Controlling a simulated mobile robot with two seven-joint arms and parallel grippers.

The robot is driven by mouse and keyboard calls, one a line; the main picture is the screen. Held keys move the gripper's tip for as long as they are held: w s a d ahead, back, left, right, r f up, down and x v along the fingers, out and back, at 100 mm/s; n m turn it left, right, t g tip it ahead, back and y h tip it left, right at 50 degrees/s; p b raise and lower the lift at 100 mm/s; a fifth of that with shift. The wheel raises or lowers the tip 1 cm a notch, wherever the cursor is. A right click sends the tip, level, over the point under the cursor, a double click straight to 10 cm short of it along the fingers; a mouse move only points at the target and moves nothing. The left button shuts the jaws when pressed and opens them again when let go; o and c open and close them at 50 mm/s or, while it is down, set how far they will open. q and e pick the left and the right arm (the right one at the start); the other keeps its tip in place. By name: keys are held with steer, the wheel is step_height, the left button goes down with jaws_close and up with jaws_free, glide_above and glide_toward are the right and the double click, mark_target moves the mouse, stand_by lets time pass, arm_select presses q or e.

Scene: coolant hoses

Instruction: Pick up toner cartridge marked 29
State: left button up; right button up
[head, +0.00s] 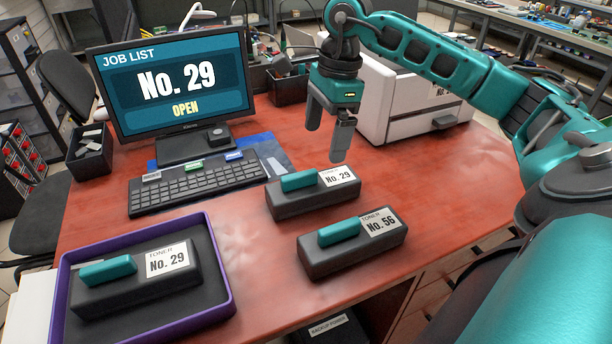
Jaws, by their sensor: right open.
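A dark toner cartridge marked No. 29 (313,199) lies mid-table, with a teal grip on top and a white label. A second cartridge marked No. 29 (137,289) lies in the purple-rimmed tray (222,262) at the front left. A cartridge marked No. 56 (352,251) lies just in front of the mid-table No. 29 one. My right gripper (326,143) is open and empty, pointing down above and slightly behind the mid-table No. 29 cartridge, apart from it. The monitor (177,84) reads "JOB LIST No. 29 OPEN". My left gripper is not in view.
A keyboard (197,186) lies left of the mid-table cartridge, below the monitor. A white printer (410,105) stands behind and right of my right gripper. A black bin (90,152) stands at the table's left. The red table (448,190) is clear on the right.

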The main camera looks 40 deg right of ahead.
mark_target(314, 170)
steer(key=f, duration=0.5)
steer(key=shift+a+b, duration=0.3)
steer(key=shift+a, duration=0.1)
steer(key=shift+w+a+f+b, duration=0.15)
steer(key=shift+w+f, duration=0.05)
steer(key=shift+f, duration=0.8)
steer(key=shift+w+a+f+b, duration=0.1)
steer(key=shift+w+f, duration=0.15)
steer(key=shift+f, duration=0.8)
steer(key=shift+w+a+f+b, duration=0.15)
steer(key=shift+w+f, duration=0.05)
steer(key=shift+f, duration=0.8)
steer(key=shift+r, duration=0.1)
steer(key=c, duration=1.7)
